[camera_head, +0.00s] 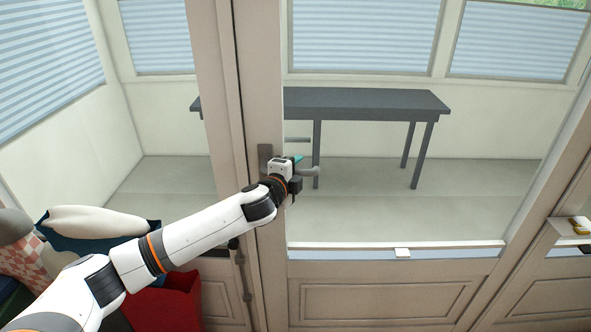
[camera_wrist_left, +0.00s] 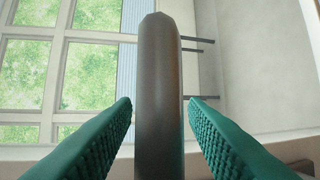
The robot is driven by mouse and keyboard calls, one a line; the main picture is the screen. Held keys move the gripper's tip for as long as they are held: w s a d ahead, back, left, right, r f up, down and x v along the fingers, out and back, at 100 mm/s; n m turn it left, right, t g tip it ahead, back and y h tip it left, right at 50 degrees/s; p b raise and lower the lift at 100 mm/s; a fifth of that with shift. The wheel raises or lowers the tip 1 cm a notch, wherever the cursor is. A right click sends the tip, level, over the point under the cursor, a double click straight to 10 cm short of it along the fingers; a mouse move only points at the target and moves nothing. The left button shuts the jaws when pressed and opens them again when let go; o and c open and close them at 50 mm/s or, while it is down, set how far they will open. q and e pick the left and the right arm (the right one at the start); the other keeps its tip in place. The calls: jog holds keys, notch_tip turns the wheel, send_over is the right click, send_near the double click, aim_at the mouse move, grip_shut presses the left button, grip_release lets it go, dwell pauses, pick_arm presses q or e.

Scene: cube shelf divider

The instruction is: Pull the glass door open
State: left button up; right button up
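The glass door (camera_head: 263,95) has a pale frame, a large clear pane and a panelled lower part; it looks shut. Its grey lever handle (camera_head: 310,171) sits by the door's left stile. My left gripper (camera_head: 299,159) is at this handle in the head view, partly hidden by its own wrist. In the left wrist view the handle (camera_wrist_left: 160,90) is a dark bar running between the two green fingers. The fingers stand apart on either side of it, with a narrow gap showing at each tip. My right gripper is in neither view.
Behind the glass stands a dark grey table (camera_head: 365,102) on a bare floor. At lower left, cushions (camera_head: 95,221) and a red item (camera_head: 168,302) lie under my left arm. A small ledge (camera_head: 568,228) with a yellow object is at the right edge.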

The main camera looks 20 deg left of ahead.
pick_arm(q)
grip_shut()
jog(key=f+m+y+p, duration=0.1)
jog(key=p, duration=0.2)
jog(key=a+f+m+g+y+p, duration=0.1)
jog(key=f+m+p, duration=0.1)
jog(key=p, duration=0.1)
jog(key=f+m+g+y+p, duration=0.1)
jog(key=f+m+p, duration=0.1)
jog(key=p, duration=0.2)
jog(key=shift+s+a, duration=0.3)
jog(key=shift+a, duration=0.1)
dwell(0.5)
